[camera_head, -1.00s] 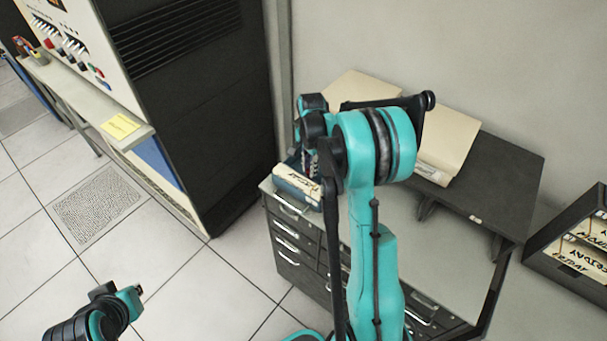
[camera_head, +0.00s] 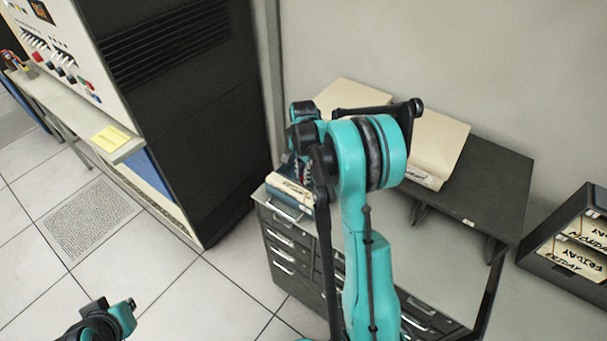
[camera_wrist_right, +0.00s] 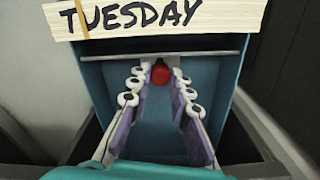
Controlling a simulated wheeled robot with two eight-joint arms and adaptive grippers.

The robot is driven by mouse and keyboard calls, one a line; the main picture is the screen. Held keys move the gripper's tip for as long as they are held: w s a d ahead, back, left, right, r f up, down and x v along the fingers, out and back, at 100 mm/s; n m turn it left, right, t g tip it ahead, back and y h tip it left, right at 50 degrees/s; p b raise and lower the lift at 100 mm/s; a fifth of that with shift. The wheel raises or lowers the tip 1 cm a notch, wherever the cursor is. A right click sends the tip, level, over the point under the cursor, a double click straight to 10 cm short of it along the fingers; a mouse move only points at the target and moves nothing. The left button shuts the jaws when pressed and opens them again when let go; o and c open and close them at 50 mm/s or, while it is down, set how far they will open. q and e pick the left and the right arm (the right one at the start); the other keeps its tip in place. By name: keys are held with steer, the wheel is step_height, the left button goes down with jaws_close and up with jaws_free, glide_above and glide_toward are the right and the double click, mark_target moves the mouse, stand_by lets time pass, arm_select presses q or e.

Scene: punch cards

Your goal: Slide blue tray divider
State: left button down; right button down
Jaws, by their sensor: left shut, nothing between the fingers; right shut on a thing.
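The blue tray (camera_head: 284,205) sits on the far left corner of the grey drawer cabinet, its cream label turned to the front. In the right wrist view, the tray's blue wall (camera_wrist_right: 222,72) and a label reading TUESDAY (camera_wrist_right: 130,19) show. My right gripper (camera_wrist_right: 160,82) reaches down into the tray, its fingers shut on a small red knob (camera_wrist_right: 160,68). In the head view, my right arm partly hides the tray and this gripper (camera_head: 301,172). My left gripper (camera_head: 131,304) is shut and empty above the floor, at lower left.
A dark raised shelf (camera_head: 490,200) with cream folders (camera_head: 437,145) stands on the cabinet (camera_head: 290,238). A dark box of labelled cards (camera_head: 570,245) is at right. A tall black machine (camera_head: 185,130) stands close at left. Floor space is open at lower left.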

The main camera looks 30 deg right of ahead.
steer(key=c, duration=1.6)
jaws_free()
steer(key=shift+c, duration=0.2)
steer(key=shift+r, duration=0.1)
step_height(320, 180, up, 12)
